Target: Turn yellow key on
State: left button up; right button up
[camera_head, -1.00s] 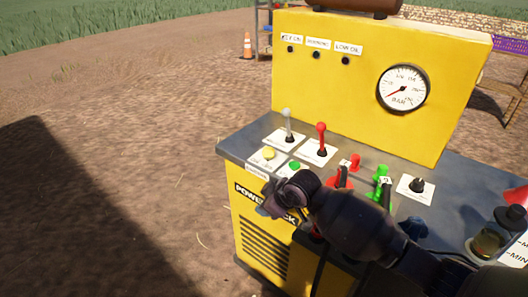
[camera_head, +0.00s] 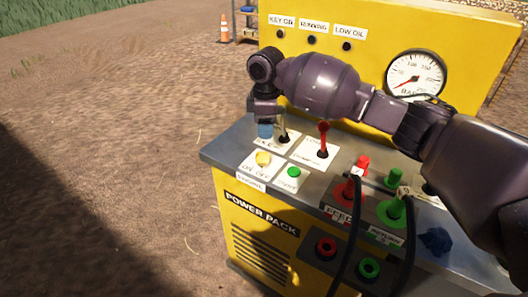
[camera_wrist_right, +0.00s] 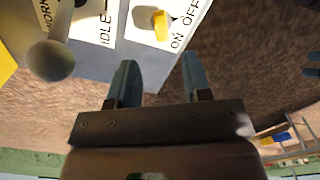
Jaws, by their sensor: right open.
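The yellow key (camera_head: 262,158) sits on a white ON/OFF label at the front left of the power pack's grey top. In the right wrist view the yellow key (camera_wrist_right: 161,26) shows at the top, beyond the fingertips and apart from them. My right gripper (camera_head: 265,130) hangs above the panel's left edge, just behind the key, beside the grey lever (camera_head: 284,136). In the right wrist view my right gripper (camera_wrist_right: 160,72) is open with nothing between its fingers. The grey lever's round knob (camera_wrist_right: 50,60) is to the left there. My left gripper is not in view.
A red lever (camera_head: 323,138) and a green button (camera_head: 293,172) are close to the key. Red and green hose couplings (camera_head: 395,207) with black hoses stand to the right. A pressure gauge (camera_head: 415,75) is on the yellow back panel. Open ground lies left.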

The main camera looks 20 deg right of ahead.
aim_at(266, 153)
notch_tip(266, 153, down, 10)
jog(key=shift+f+b, duration=0.1)
jog(key=shift+b, duration=0.8)
grip_shut()
